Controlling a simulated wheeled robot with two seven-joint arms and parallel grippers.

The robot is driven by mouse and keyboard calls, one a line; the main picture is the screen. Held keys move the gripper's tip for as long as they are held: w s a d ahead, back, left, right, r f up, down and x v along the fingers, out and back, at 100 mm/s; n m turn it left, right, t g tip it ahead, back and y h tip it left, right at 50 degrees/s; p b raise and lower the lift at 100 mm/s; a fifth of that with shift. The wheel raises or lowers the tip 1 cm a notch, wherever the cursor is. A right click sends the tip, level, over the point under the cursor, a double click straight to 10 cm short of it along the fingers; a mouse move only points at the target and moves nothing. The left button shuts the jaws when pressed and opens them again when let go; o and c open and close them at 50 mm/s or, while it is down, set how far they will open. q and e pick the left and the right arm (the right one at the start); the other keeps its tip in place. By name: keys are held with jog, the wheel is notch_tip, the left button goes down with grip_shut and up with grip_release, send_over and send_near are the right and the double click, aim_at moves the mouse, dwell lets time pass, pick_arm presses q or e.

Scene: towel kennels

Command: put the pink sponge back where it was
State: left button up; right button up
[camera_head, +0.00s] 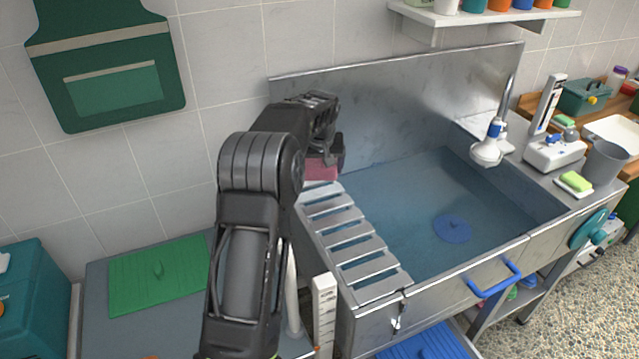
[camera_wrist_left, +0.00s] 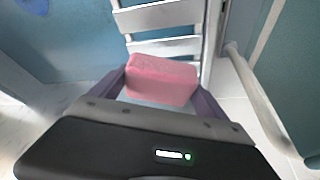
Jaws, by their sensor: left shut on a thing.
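The pink sponge (camera_head: 321,172) shows at the far left end of the sink's slatted rack, mostly hidden behind my left gripper (camera_head: 328,158). In the left wrist view the pink sponge (camera_wrist_left: 162,80) sits between the two fingers of my left gripper (camera_wrist_left: 160,90), which is shut on it. The slatted rack (camera_head: 345,227) lies under and just beyond the sponge. I cannot tell whether the sponge touches the slats. My right gripper is not in view.
The metal sink (camera_head: 400,78) holds a blue round piece (camera_head: 453,228) at its bottom. A shower head (camera_head: 487,151) hangs at the right. A green board (camera_head: 158,274) lies at the left. A white ruler-like post (camera_head: 324,315) stands before the rack. A green-yellow sponge (camera_head: 575,181) lies on the right counter.

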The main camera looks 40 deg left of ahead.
aim_at(319, 193)
pick_arm(q)
jog(key=shift+f, duration=0.4)
notch_tip(319, 193, down, 5)
jog(key=shift+r+p, duration=0.1)
jog(key=shift+p, duration=0.5)
jog(key=shift+f, duration=0.2)
jog(key=shift+f+b, duration=0.15)
jog(key=shift+b, duration=0.15)
jog(key=o, duration=1.1)
jog(key=shift+o, duration=0.2)
